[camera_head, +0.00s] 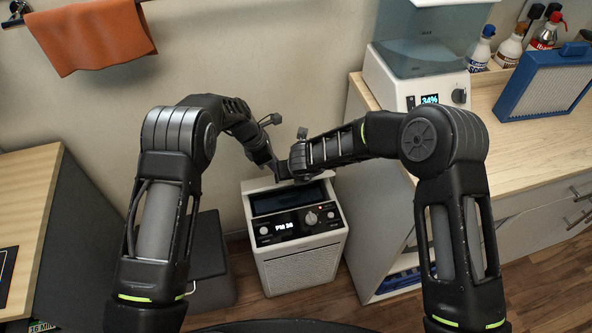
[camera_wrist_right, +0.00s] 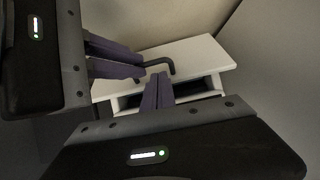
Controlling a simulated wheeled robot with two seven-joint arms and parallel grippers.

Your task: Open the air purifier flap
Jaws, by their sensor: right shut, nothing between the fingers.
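The air purifier (camera_head: 302,265) is a white box on the floor with a dark front panel, a knob and a lit display. A dark recessed band lies behind that panel. Its white top (camera_wrist_right: 195,58) shows in the right wrist view, with a dark bent bar (camera_wrist_right: 161,65) over it and a dark gap below its front edge. My right gripper (camera_wrist_right: 158,85) is shut and empty, its tips by the bar and top edge; contact is unclear. My left gripper (camera_wrist_right: 143,68) points at the bar from the left; whether its fingers are apart is unclear. In the head view the arms hide both fingertips.
A grey cabinet (camera_head: 358,190) stands close on the purifier's right. A dark box (camera_head: 210,260) is on its left, and the wall is behind. A counter (camera_head: 530,135) with a white appliance (camera_head: 400,80) is at right. Wooden floor (camera_head: 330,300) is clear in front.

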